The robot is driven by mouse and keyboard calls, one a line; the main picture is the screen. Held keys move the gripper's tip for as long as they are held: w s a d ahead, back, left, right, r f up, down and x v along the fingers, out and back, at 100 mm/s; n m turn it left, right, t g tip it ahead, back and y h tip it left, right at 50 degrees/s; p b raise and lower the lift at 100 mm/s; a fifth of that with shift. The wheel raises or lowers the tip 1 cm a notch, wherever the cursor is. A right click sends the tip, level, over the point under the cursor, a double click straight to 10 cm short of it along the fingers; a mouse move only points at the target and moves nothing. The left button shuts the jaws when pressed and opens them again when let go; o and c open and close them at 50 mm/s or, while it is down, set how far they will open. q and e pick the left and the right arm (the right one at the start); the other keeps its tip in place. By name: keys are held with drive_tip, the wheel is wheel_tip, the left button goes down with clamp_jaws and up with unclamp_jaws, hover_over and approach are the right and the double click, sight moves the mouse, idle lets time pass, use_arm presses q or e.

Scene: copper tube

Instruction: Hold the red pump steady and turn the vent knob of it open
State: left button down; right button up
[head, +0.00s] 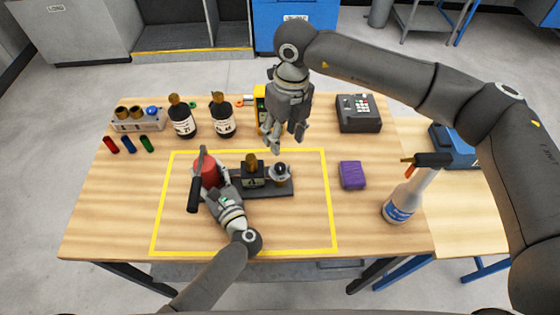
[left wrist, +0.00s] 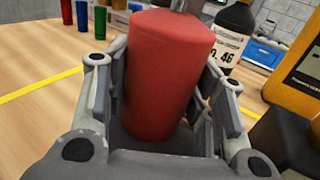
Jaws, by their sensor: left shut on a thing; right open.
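The red pump (head: 209,171) stands inside the yellow outline, with a dark lever (head: 196,185) at its left. Its red cylinder also fills the middle of the left wrist view (left wrist: 170,75). My left gripper (head: 212,186) is shut on this cylinder, one finger on each side. To the right, on the dark base, are a black block with a brass-coloured knob (head: 251,159) and a round silver and dark part (head: 280,172). I cannot tell for certain which is the vent knob. My right gripper (head: 287,142) is open and empty, beyond and above the silver part.
Two dark bottles (head: 182,117) and a yellow object (head: 261,104) stand at the back. A rack (head: 138,119) is at the back left. A purple block (head: 352,175) and spray bottle (head: 402,203) are on the right. The front right inside the outline is clear.

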sight(280, 166)
drive_tip(key=f+m, duration=0.1)
drive_tip(key=f, duration=0.2)
drive_tip(key=f+m, duration=0.1)
drive_tip(key=f, duration=0.3)
drive_tip(key=a+f+m+h, duration=0.1)
drive_tip(key=f+m, duration=0.1)
drive_tip(key=f, duration=0.2)
idle(0.3)
drive_tip(key=shift+c, duration=0.5)
drive_tip(key=c, duration=1)
